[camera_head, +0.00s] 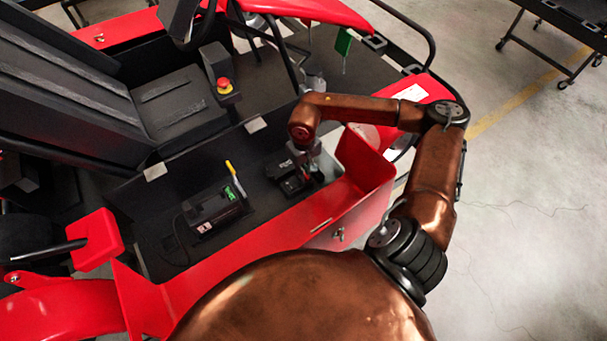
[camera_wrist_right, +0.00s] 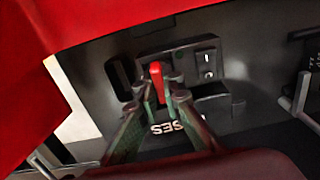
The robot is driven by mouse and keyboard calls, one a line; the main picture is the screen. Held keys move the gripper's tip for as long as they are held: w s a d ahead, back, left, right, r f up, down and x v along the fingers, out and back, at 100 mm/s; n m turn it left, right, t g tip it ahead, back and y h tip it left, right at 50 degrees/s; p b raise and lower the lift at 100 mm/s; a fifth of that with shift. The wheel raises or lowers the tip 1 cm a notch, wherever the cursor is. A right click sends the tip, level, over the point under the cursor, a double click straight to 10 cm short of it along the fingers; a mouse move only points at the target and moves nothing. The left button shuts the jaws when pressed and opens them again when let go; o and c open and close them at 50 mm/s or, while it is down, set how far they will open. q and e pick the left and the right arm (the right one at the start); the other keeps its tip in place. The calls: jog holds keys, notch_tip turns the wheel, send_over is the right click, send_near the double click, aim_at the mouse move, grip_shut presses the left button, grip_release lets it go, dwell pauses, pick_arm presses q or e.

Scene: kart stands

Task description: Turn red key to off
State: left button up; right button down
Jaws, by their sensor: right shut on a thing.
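The red key (camera_wrist_right: 157,79) stands up from a black panel (camera_wrist_right: 178,57) in the right wrist view. My right gripper (camera_wrist_right: 161,95) has its two fingers closed on either side of the key, near its lower part. In the head view my right gripper (camera_head: 309,168) reaches down inside the kart's red side wall, over a small black unit (camera_head: 290,180). The key itself is hidden there by my gripper and wrist. The key's turn angle is hard to read. My left gripper is not in view.
A black rocker switch (camera_wrist_right: 208,63) sits close to the right of the key. The red side wall (camera_head: 362,165) rises close to my right wrist.

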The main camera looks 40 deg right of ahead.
jog(key=c, duration=2)
grip_release()
jog(key=shift+r, duration=0.1)
notch_tip(320, 180, up, 12)
jog(key=shift+f, duration=0.1)
